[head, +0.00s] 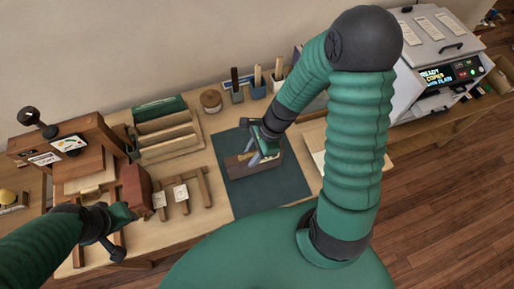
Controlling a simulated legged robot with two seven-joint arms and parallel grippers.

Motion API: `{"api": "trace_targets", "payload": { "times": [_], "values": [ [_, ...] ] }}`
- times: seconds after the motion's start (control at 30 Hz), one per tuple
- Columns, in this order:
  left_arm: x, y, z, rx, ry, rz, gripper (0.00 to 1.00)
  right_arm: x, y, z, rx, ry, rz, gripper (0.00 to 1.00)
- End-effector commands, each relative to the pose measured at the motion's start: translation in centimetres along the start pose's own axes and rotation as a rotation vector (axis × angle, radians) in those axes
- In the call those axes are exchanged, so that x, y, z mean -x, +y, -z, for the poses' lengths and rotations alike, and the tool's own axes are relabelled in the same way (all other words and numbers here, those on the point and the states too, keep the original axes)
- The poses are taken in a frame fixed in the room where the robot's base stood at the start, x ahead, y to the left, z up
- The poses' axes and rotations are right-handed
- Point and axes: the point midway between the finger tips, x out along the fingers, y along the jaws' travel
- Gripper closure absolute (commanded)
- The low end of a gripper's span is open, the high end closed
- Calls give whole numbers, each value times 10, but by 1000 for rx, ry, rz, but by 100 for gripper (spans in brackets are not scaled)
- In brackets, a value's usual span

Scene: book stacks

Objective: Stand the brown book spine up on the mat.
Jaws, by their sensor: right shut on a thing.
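The dark green mat (285,198) lies on the wooden table in the middle of the head view. The brown book (267,170) is on or just above the near-middle part of the mat; I cannot tell whether its lower edge touches. My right gripper (259,155) reaches down from above and is shut on the book, covering part of its upper side. My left gripper (115,240) hangs at the table's front left, apart from the mat; its fingers are too unclear to tell open from shut.
A wooden press (85,140) and a reddish-brown block (135,188) stand at left, close to my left gripper. A round jar (211,100) and tool cups (257,90) stand at the back. A grey printer (430,60) is at right.

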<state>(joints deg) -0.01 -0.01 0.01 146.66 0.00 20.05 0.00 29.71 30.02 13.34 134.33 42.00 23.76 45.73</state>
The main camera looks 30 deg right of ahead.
Motion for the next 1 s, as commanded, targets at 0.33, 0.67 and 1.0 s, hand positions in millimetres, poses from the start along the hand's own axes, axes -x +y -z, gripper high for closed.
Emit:
{"api": "trace_targets", "payload": {
  "times": [0.33, 0.67, 1.0],
  "values": [
    [7, 0, 2, 0, 0, 0, 64, -8, -32, 33, -2, -3, -3, 100],
    [7, 0, 1, 0, -1, 0, 64, -26, -33, 40, 1, 0, 1, 100],
    [6, 0, 1, 0, 0, 0, 64, -26, -33, 41, 1, -1, 0, 49]
  ]
}}
